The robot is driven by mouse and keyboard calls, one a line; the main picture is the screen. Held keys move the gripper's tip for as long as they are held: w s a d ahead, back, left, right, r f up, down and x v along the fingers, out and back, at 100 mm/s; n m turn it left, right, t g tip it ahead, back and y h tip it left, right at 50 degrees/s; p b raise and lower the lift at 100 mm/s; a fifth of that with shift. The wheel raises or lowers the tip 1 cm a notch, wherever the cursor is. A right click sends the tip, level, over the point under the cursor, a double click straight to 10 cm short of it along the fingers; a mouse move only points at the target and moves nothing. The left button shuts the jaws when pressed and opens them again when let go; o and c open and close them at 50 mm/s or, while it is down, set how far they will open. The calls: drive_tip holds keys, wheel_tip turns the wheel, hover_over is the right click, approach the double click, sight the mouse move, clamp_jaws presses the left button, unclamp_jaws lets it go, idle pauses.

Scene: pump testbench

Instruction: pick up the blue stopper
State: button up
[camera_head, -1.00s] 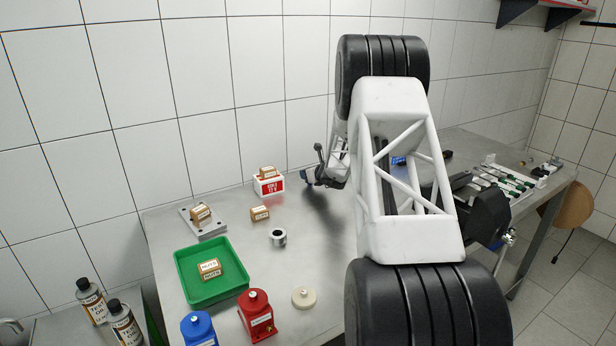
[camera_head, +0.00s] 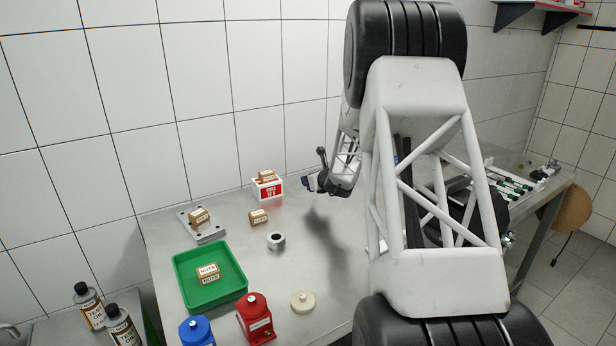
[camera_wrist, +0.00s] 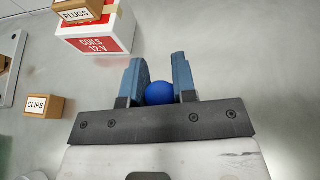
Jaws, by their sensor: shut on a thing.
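The blue stopper (camera_wrist: 159,92) shows in the wrist view as a round blue knob between the two blue-grey fingers of my gripper (camera_wrist: 160,78). The fingers are shut on it, one on each side. The wrist camera shows bare metal table beyond the fingertips. In the head view my gripper (camera_head: 309,183) is above the table, right of the red and white coils box, with a shadow on the table below it. The stopper cannot be made out in the head view.
The coils box (camera_head: 267,188) carries a plugs box (camera_head: 266,176). The middle of the table is clear.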

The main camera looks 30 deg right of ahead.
drive_tip(key=shift+s+a+r, duration=0.1)
drive_tip(key=shift+s+a, duration=0.35)
drive_tip(key=shift+s, duration=0.55)
drive_tip(key=shift+s+a+r, duration=0.1)
drive_tip(key=shift+s+a, duration=0.35)
drive_tip(key=shift+s, duration=0.5)
drive_tip(key=shift+s+a+r, duration=0.1)
drive_tip(key=shift+s+a, duration=0.35)
drive_tip(key=shift+s, duration=0.55)
drive_tip(key=shift+s+a, duration=0.1)
drive_tip(key=shift+s, duration=0.05)
